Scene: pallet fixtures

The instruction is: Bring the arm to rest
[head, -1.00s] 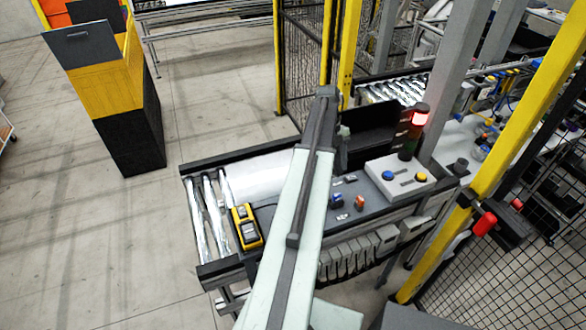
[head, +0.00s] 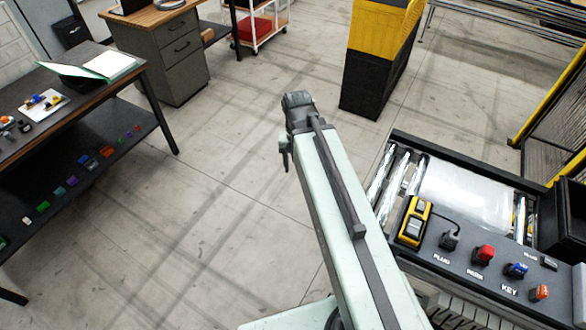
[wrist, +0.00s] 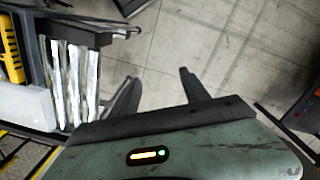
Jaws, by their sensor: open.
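My gripper (wrist: 158,92) shows in the wrist view with its two dark fingers spread apart, open and empty over bare concrete floor. In the head view my pale green arm reaches up from the bottom centre, and its dark end lies over the floor between the dark table at left and the roller conveyor at right. The fingers are hidden or too small to tell in the head view.
A roller conveyor (head: 391,183) with a dark control panel (head: 470,268) stands close on the right. A yellow device (head: 414,222) rests on it. A dark table (head: 113,89) with a shelf of small parts stands left. A black and yellow cabinet (head: 376,65) stands ahead. Open floor lies between.

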